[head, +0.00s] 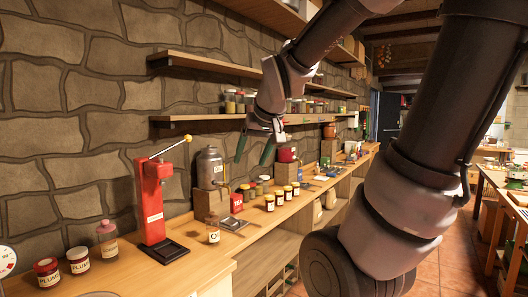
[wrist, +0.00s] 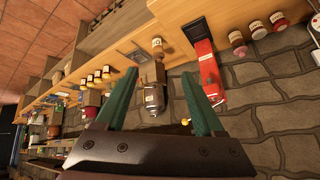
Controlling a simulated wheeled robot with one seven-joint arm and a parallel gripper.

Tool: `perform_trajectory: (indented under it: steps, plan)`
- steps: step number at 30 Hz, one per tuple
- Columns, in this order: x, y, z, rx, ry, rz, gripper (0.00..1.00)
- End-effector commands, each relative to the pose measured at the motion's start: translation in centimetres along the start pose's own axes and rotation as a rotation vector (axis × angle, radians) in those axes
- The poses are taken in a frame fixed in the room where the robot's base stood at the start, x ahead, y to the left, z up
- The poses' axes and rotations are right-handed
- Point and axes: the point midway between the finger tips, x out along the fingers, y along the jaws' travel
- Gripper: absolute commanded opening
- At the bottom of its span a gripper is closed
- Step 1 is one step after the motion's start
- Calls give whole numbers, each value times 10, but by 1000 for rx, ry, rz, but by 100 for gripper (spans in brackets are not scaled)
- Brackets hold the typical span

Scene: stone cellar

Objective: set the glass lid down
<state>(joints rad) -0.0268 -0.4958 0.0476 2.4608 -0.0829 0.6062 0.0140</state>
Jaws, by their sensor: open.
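I cannot make out a separate glass lid in either view. A small labelled glass jar (head: 213,232) stands upright on the wooden counter (head: 195,268), and I cannot tell whether a lid is on it. My gripper (head: 254,150) has two green fingers and hangs in the air above the counter, in front of the lower shelf. In the wrist view, my gripper (wrist: 159,77) is spread wide, with nothing held between the fingers. The small jar also shows in the wrist view (wrist: 157,43), beyond the fingertips.
The counter's front strip is fairly clear.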

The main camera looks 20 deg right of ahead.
Motion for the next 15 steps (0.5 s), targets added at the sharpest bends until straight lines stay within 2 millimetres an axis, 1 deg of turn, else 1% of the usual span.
perform_trajectory:
  steps: [1,3,6,10,15]
  plan:
    - [-20,3,10,60,-1,-14,70]
    - [-40,4,25,132,-20,-38,70]
    - [-60,3,42,204,-41,-69,70]
    - [-71,1,53,248,-57,-92,70]
    - [-73,1,55,256,-64,-96,70]
